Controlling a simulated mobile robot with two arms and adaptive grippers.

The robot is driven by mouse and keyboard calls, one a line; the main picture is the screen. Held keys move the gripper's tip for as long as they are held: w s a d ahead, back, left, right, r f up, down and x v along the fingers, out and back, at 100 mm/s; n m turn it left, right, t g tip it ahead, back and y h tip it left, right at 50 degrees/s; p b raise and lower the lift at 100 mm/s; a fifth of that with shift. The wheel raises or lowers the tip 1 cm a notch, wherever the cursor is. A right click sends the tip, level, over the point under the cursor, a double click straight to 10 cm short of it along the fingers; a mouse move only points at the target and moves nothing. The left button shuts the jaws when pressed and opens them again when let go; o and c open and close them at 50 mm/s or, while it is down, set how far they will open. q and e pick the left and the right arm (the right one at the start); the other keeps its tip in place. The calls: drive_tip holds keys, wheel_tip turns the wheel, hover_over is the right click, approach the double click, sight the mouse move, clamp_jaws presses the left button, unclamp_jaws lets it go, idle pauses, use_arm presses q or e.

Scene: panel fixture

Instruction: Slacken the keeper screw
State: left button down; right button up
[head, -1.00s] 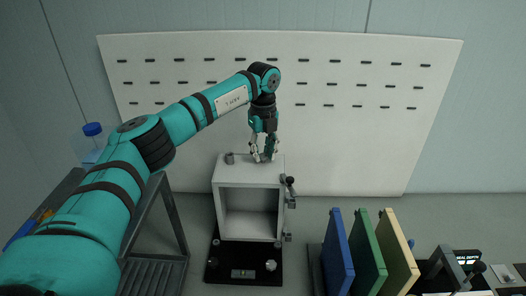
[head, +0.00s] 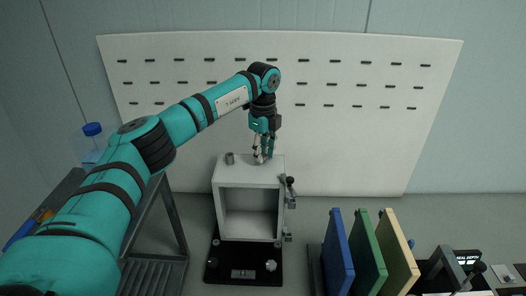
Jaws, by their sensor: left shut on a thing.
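A pale grey open-fronted box fixture (head: 218,205) stands on a black base plate in the middle of the head view. My left gripper (head: 263,158) points down at the right part of the box's top. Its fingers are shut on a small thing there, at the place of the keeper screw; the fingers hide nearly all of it. A small grey cylinder (head: 230,158) stands apart on the left of the box's top. My right gripper is not in view.
A dark-knobbed lever (head: 290,180) sits on the box's right side. Blue (head: 338,255), green (head: 367,255) and cream (head: 398,255) panels stand upright at the right. A white slotted board (head: 350,130) is behind. A blue-capped bottle (head: 92,130) is at left.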

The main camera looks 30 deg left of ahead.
use_arm(q)
drive_tip(key=shift+w+r, duration=0.1)
drive_tip(key=c, duration=1.1)
unclamp_jaws()
wheel_tip(320, 180, up, 12)
drive_tip(key=shift+f, duration=0.1)
